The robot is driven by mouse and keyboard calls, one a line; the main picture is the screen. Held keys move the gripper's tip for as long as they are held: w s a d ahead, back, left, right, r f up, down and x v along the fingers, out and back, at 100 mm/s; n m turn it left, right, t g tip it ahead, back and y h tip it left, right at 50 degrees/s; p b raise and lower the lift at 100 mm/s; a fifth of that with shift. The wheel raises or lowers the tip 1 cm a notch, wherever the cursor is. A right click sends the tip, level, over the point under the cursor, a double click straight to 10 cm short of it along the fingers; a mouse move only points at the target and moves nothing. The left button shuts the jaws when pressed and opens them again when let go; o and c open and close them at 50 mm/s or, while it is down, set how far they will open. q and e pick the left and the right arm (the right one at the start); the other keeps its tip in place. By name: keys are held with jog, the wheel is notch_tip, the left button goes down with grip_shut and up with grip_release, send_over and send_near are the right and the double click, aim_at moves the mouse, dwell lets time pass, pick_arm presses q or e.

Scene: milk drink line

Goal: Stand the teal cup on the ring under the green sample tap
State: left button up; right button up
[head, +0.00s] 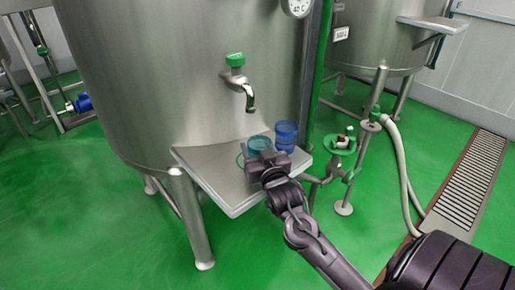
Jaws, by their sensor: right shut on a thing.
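The teal cup (258,144) is upright at the steel shelf (212,172) on the front of the big tank. My right gripper (262,158) is shut on it from the near side and hides its lower part. The green sample tap (236,62) is on the tank wall, and its spout (250,104) points down above the cup. A thin green arc, likely the ring (239,160), shows at the gripper's left. The rest of it is hidden, so I cannot tell whether the cup touches it. My left gripper is out of view.
A blue cup (286,133) stands close to the right of the teal cup. A green pole (317,75) rises beside the tank, with a green valve (343,143) to the right of the shelf. The shelf's left part is bare.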

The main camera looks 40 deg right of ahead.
jog(key=shift+f, duration=0.1)
jog(key=o, duration=1)
